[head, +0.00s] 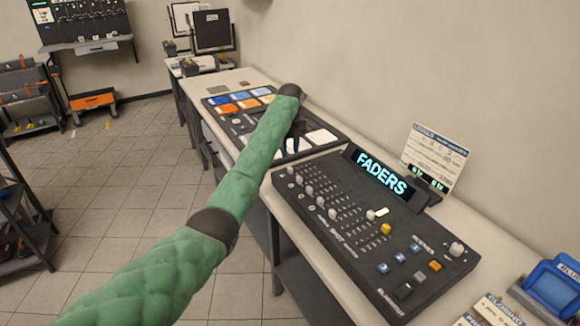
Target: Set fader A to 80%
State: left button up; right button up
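The dark fader console (345,245) lies on the long white bench, with a row of pale fader knobs (320,201) running from its far left corner toward the middle. Its lit screen (383,174) reads "FADERS". A yellow knob (386,229) and a white one (370,214) sit nearer the middle. The letters by the faders are too small to read, so I cannot tell which is fader A. My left gripper (292,146) points down beyond the console's far left end, over the pad panel. Its fingers are small and dark, partly behind my green-sleeved arm. My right gripper is out of view.
A pad panel (217,103) with blue, orange and white pads lies beyond the console. A printed card (436,160) stands behind the console by the wall. A blue bin (553,284) is at the near right. The tiled floor at left is mostly clear.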

aim_at(290, 167)
pick_arm(q)
jog(key=shift+f+m, duration=0.15)
jog(key=shift+m, duration=0.15)
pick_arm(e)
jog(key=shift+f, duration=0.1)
